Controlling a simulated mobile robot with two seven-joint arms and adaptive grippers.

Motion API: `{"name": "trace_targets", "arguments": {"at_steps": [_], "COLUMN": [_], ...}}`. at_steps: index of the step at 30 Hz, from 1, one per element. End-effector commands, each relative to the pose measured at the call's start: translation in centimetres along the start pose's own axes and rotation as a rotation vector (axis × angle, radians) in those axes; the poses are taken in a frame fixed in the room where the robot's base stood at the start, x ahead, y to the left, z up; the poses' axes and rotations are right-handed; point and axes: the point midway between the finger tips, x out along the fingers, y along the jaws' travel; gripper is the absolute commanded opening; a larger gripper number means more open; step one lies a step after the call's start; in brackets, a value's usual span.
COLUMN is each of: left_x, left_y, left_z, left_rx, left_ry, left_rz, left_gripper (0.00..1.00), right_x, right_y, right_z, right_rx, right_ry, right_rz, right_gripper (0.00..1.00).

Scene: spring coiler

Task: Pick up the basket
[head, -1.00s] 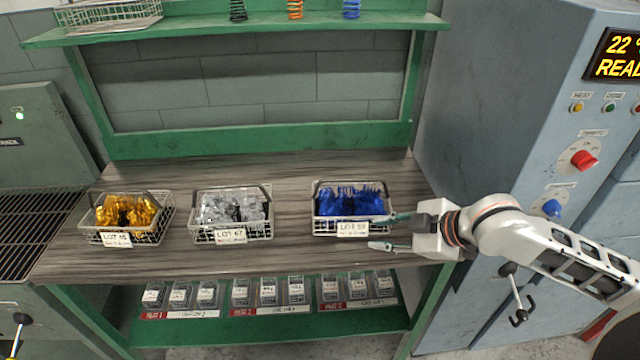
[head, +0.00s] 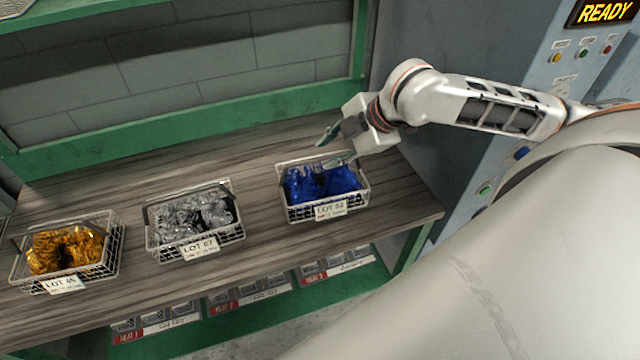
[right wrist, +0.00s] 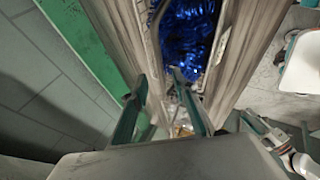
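Three wire baskets stand in a row on the wooden bench. The basket of blue springs (head: 292,212), labelled LOT 52, is on the right. The basket of silver springs (head: 152,238) is in the middle, and the basket of gold springs (head: 109,266) is on the left. My right gripper (head: 332,148) is open at the back right of the blue basket, close to its rim and handle. In the right wrist view the open fingers (right wrist: 168,105) point toward the end of the blue basket (right wrist: 222,45). Whether they touch it is unclear. My left gripper is not in view.
The wooden bench top (head: 90,190) has free room behind the baskets. A green frame (head: 190,120) runs along its back. A grey-blue cabinet with a READY display (head: 606,11) stands at the right. Several small labelled bins (head: 235,295) sit on the shelf below.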

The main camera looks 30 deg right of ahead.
Motion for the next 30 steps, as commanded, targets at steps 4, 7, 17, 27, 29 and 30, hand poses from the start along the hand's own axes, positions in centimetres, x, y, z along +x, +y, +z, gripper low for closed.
{"name": "trace_targets", "arguments": {"at_steps": [4, 7, 17, 27, 29, 30], "left_x": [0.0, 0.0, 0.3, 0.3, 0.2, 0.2], "left_y": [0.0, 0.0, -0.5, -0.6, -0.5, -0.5], "left_z": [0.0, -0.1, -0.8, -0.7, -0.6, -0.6], "left_rx": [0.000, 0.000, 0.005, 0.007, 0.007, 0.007], "left_ry": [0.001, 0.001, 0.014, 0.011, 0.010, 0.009], "left_rz": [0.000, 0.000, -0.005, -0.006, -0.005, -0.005], "left_gripper": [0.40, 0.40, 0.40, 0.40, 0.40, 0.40], "right_x": [2.3, 3.4, 4.5, 4.4, 4.5, 4.5], "right_y": [-0.4, -0.3, -0.2, -0.3, -0.3, -0.3], "right_z": [0.1, 0.2, 0.3, 0.3, 0.3, 0.3], "right_rx": [0.004, 0.003, 0.001, 0.000, -0.001, -0.001], "right_ry": [0.004, 0.004, 0.000, 0.000, 0.000, -0.001], "right_rz": [-0.004, -0.002, 0.000, -0.001, -0.001, -0.002], "right_gripper": [0.28, 0.28, 0.28, 0.00, 0.00, 0.00]}}
